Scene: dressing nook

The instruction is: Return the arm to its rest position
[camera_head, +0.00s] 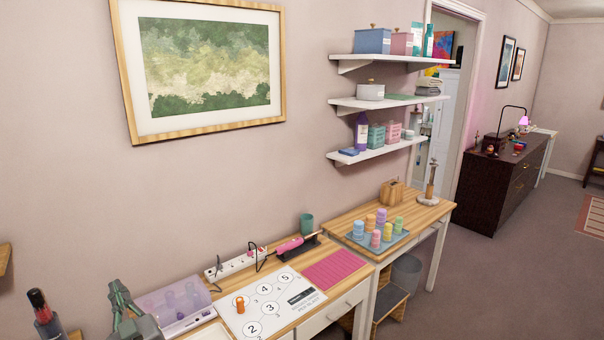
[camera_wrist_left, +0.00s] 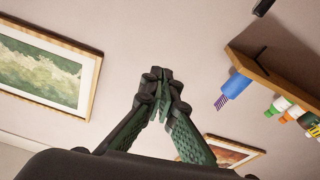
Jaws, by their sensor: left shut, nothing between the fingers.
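My left gripper (camera_head: 121,296) is at the bottom left of the head view, in front of the table's left end. In the left wrist view my left gripper (camera_wrist_left: 164,84) points at the wall, and its dark green fingers meet at the tips. It is shut with nothing in it. A framed green landscape picture (camera_head: 205,62) hangs on the wall above; a framed picture also shows at the left of the wrist view (camera_wrist_left: 40,68). My right gripper does not show in either view.
A wooden table (camera_head: 335,253) holds a white numbered sheet (camera_head: 285,318), a clear lilac box (camera_head: 172,304), a pink mat (camera_head: 338,268) and a pink iron (camera_head: 290,247). A second table (camera_head: 345,222) carries a tray of bottles. A wooden shelf (camera_wrist_left: 262,72) juts out in the wrist view.

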